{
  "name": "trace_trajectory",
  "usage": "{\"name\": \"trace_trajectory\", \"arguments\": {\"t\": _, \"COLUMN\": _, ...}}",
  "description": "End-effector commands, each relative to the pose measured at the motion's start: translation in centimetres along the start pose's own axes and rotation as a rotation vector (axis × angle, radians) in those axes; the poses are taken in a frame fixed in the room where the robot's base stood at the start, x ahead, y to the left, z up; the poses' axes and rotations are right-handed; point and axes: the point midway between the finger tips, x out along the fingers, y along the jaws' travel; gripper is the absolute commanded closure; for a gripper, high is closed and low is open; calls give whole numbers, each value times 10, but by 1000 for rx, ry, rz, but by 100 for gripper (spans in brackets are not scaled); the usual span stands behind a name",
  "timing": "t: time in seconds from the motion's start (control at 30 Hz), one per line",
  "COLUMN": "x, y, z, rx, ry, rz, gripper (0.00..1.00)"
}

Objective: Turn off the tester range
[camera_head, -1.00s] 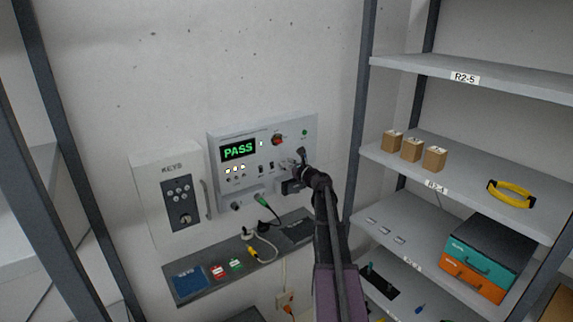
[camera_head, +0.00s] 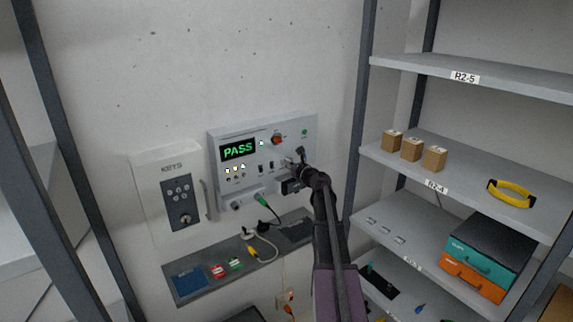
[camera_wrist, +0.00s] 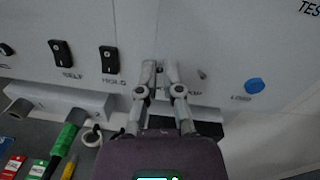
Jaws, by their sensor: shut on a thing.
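The tester (camera_head: 225,130) is a light grey wall panel with a green PASS display (camera_head: 238,150), a red knob (camera_head: 277,139) and a small green light (camera_head: 304,132). Two black rocker switches (camera_head: 261,169) sit left of my gripper (camera_head: 290,164). In the wrist view, my gripper (camera_wrist: 159,72) reaches the panel face (camera_wrist: 200,30), with its fingertips close together. It is shut on a small control, which the fingers mostly hide; I cannot read its label. The rocker switches (camera_wrist: 109,60) are to its left, and a blue button (camera_wrist: 254,86) marked LOAD is to its right.
A grey key box (camera_head: 165,175) hangs left of the tester. A narrow ledge (camera_head: 215,287) below holds cables and red and green tags. A green plug (camera_head: 262,200) hangs under the panel. Shelves (camera_head: 470,165) with boxes stand close on the right.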

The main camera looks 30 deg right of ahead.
Motion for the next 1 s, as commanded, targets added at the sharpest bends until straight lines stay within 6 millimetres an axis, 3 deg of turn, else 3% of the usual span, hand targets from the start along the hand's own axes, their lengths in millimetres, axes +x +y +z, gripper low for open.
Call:
{"name": "trace_trajectory", "arguments": {"t": 0.37, "x": 0, "y": 1, "z": -8, "rx": -5, "ry": -100, "rz": -18, "gripper": 100}}
{"name": "trace_trajectory", "arguments": {"t": 1.0, "x": 3, "y": 2, "z": -20, "rx": -33, "ry": -474, "rz": -87, "gripper": 100}}
